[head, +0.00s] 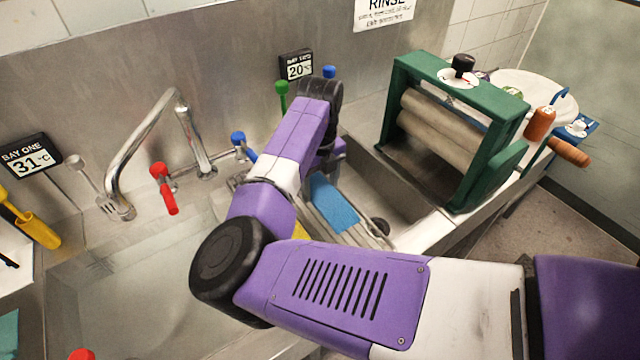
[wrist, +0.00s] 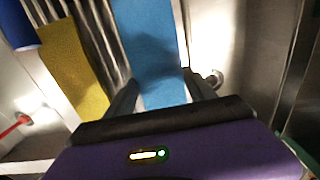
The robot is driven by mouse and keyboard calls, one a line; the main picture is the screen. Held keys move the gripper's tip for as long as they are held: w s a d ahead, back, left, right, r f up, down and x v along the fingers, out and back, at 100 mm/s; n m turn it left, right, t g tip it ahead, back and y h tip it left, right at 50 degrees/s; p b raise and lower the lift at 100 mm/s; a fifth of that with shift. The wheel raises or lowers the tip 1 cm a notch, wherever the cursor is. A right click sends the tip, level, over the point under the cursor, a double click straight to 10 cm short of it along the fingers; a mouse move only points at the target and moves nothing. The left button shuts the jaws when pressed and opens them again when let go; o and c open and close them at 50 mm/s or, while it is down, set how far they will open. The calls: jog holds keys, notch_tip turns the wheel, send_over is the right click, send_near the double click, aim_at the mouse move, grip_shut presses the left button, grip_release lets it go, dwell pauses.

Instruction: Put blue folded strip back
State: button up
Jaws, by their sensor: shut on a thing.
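The blue folded strip (head: 333,204) is a flat blue length over the ridged grey rack between the sink basins; it also fills the top middle of the wrist view (wrist: 150,40). My gripper (wrist: 162,90) is shut on the blue strip, with a dark finger at each side of it. In the head view my wrist hides the fingers and the strip's far end. I cannot tell whether the strip touches the rack. A yellow strip (wrist: 72,66) lies on the rack to the left of the blue one; my arm hides most of it in the head view.
A chrome tap (head: 150,135), a red-handled valve (head: 163,188) and a blue-handled valve (head: 238,138) stand at left. The left basin (head: 130,270) looks clear.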

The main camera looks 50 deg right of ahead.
aim_at(320, 190)
jog(key=shift+f, duration=0.15)
jog(key=o, duration=1.5)
jog(key=shift+c, duration=0.2)
notch_tip(320, 190, up, 12)
jog(key=b, duration=0.2)
jog(key=shift+r, duration=0.2)
